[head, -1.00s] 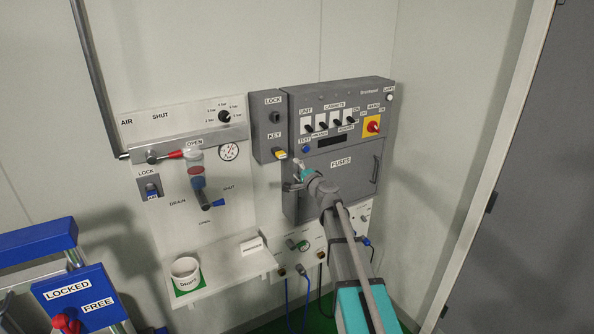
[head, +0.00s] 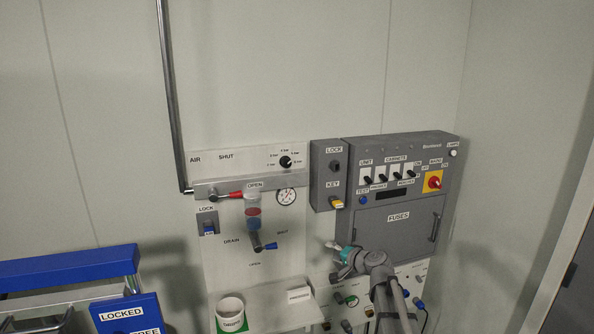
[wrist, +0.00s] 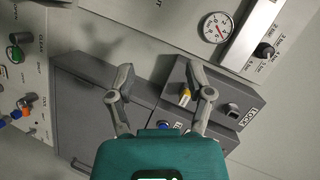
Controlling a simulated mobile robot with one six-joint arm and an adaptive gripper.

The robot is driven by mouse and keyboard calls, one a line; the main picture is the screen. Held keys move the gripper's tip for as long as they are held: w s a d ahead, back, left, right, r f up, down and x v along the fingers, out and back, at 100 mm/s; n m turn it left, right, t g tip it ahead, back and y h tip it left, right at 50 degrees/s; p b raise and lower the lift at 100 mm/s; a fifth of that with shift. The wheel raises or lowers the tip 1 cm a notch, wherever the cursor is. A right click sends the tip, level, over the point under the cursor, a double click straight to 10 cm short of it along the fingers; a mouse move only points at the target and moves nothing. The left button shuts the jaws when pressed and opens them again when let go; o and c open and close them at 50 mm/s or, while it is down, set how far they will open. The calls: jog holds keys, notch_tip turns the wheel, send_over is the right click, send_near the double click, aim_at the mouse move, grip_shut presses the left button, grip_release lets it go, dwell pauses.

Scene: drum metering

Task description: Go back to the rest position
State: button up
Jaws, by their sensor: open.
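My gripper (head: 338,261) is in front of the lower left part of the grey fuse cabinet (head: 418,222) in the head view. In the wrist view its two fingers (wrist: 164,85) are spread apart with nothing between them. The lock box (wrist: 207,103) with its yellow key (wrist: 184,97) shows beyond the right finger. The fingers appear apart from the boxes, though the distance is hard to judge.
The air panel (head: 222,270) with a red-handled valve (head: 231,195) and gauge (head: 286,196) is left of the lock box. A white cup (head: 231,314) stands on the shelf (head: 290,317) below. A blue-framed rack (head: 70,268) is at lower left.

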jog(key=s+a+f+n+g+h, duration=0.1)
jog(key=s+f+n+g, duration=0.2)
jog(key=s+f, duration=0.3)
jog(key=s+a+f+n+g+h, duration=0.1)
jog(key=s+f+n+g, duration=0.2)
jog(key=s, duration=0.5)
jog(key=s+d+f+g+h, duration=0.2)
jog(key=s+d+h, duration=0.1)
jog(key=s, duration=0.4)
jog(key=s+d+f+n+g+h+b, duration=0.1)
jog(key=s+d+f+g+h, duration=0.2)
jog(key=s, duration=0.4)
jog(key=shift+s+d+f+g+b, duration=0.3)
jog(key=shift+d+f, duration=0.05)
jog(key=shift+d, duration=0.1)
